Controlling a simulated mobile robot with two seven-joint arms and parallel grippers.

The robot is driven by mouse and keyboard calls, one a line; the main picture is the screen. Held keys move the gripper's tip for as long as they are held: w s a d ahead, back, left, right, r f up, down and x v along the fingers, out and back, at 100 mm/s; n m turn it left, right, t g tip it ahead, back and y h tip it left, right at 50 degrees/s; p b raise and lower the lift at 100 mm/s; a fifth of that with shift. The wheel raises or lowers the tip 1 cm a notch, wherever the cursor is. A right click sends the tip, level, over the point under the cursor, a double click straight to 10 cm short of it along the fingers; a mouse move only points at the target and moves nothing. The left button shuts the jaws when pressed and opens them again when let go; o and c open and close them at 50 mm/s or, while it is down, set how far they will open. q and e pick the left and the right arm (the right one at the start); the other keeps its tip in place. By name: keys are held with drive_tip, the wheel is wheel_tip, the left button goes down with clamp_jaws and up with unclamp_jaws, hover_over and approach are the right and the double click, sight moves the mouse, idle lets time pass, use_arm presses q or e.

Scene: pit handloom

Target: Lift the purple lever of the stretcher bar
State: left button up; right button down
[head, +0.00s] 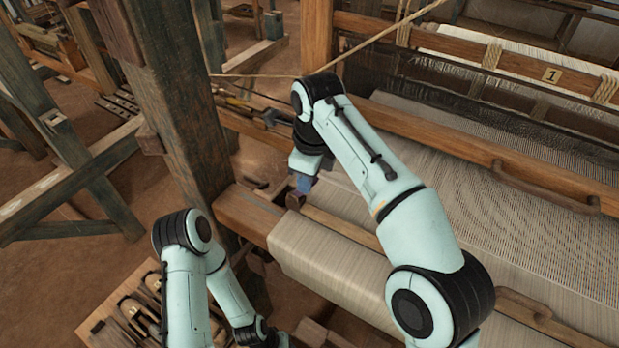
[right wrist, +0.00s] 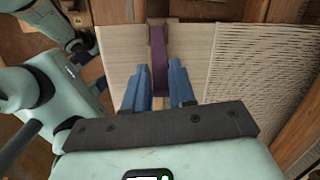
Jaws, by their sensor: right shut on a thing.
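The purple lever (right wrist: 158,62) shows in the right wrist view, over the pale cloth and the wooden stretcher bar (right wrist: 192,36). The blue fingers of my right gripper (right wrist: 165,88) stand on either side of its near end and are shut on it. In the head view, my right gripper (head: 303,184) is small and low by the left end of the wooden bar (head: 345,229) that lies across the cloth. My own arm hides part of the bar there. My left arm is at the lower left of the head view; its gripper cannot be made out.
A thick upright post (head: 178,100) stands left of my right gripper. The cloth roll (head: 330,262) lies in front, and the wooden beam (head: 480,140) crosses behind. A tray with shuttles (head: 135,308) sits at the lower left, beside my left arm.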

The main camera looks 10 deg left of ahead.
drive_tip(key=shift+a+h, duration=0.25)
drive_tip(key=shift+h, duration=0.05)
idle(0.4)
drive_tip(key=c, duration=1)
unclamp_jaws()
drive_tip(key=shift+d, duration=0.15)
